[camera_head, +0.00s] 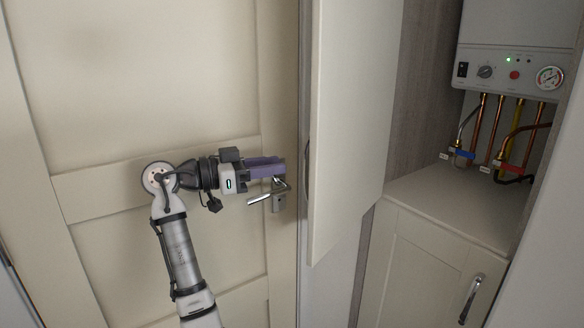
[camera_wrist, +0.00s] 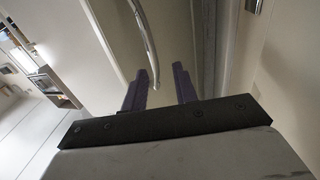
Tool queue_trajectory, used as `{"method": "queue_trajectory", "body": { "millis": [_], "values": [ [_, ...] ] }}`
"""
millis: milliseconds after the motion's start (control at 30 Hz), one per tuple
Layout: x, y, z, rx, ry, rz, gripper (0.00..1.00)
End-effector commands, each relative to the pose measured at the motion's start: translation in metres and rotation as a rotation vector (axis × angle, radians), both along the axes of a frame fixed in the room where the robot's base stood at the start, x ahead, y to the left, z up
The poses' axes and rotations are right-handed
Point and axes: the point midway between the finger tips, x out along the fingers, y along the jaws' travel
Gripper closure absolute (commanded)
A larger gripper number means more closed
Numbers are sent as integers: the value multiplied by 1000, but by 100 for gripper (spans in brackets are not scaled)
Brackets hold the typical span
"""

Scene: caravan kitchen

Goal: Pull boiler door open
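The boiler door (camera_head: 352,120) is a tall cream panel that stands open, swung out from the cupboard. Its slim handle (camera_head: 307,172) runs along its left side, seen almost edge-on. In the wrist view a curved metal handle (camera_wrist: 143,28) comes down from the top, with its lower end close to the left fingertip. My gripper (camera_head: 282,167) points right, just left of the door's edge. Its two purple fingers also show in the wrist view (camera_wrist: 164,72), spread apart with nothing held between them. Whether a finger touches the handle I cannot tell.
The white boiler (camera_head: 515,68) with knob, green light and gauge hangs inside the cupboard, above copper pipes (camera_head: 478,125). A lower cabinet (camera_head: 425,255) has its own metal handle (camera_head: 472,298). A panelled door (camera_head: 130,80) with a lever handle (camera_head: 268,195) stands behind my arm.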

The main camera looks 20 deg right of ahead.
Motion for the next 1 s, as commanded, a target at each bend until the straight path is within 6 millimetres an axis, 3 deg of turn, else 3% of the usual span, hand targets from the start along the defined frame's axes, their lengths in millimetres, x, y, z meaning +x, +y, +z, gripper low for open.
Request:
{"method": "queue_trajectory", "body": {
  "millis": [100,300,800,1000],
  "values": [
    [-2,24,-2,-1,0,2,71],
    [-4,45,0,0,0,-1,71],
    [-6,49,-1,1,2,-2,71],
    [-28,49,-2,1,2,-2,71]
  ]
}}
